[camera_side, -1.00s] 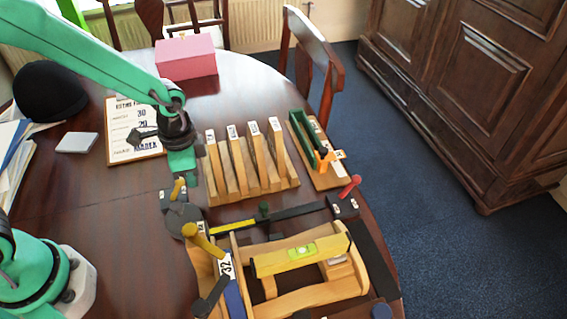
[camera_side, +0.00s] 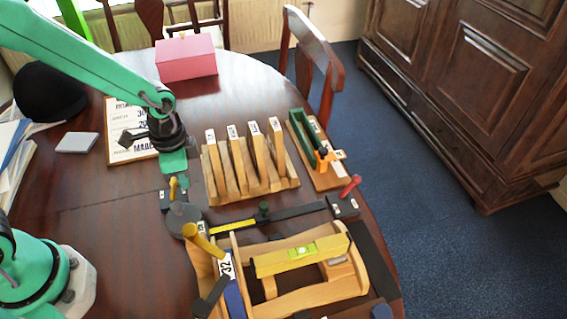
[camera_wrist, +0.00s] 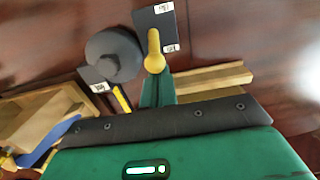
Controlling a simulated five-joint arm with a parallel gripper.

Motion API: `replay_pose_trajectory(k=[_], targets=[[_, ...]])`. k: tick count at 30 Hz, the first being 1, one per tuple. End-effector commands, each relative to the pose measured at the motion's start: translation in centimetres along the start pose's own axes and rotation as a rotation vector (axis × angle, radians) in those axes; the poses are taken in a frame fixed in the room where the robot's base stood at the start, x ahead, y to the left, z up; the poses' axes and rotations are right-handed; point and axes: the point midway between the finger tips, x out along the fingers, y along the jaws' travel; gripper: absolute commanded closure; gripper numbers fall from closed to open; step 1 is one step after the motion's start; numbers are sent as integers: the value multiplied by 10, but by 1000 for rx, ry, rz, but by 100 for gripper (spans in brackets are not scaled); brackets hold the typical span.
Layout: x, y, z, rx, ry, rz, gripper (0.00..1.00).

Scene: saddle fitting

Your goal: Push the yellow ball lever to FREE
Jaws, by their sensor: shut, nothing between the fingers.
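The yellow ball lever (camera_side: 173,188) stands on a small dark plate (camera_side: 165,203) beside a round grey post (camera_side: 184,216). In the wrist view the lever (camera_wrist: 154,52) rises from the dark plate (camera_wrist: 153,22), which has small white labels at two corners; I cannot read them. My gripper (camera_side: 174,174) is shut and empty, pointing down right at the lever. In the wrist view its green fingertips (camera_wrist: 157,82) end just at the lever's near side. They look touching or nearly so; I cannot tell which.
A wooden rack with upright labelled slats (camera_side: 250,185) stands right of my gripper. A larger yellow-knobbed handle (camera_side: 203,241) and a wooden saddle frame with a level (camera_side: 300,256) lie nearer. A clipboard (camera_side: 118,152) lies behind. The left tabletop is mostly bare.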

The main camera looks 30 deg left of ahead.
Motion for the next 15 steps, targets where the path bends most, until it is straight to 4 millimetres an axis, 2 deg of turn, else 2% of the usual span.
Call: replay_pose_trajectory(k=[15], targets=[[0,0,12,-1,-1,1,100]])
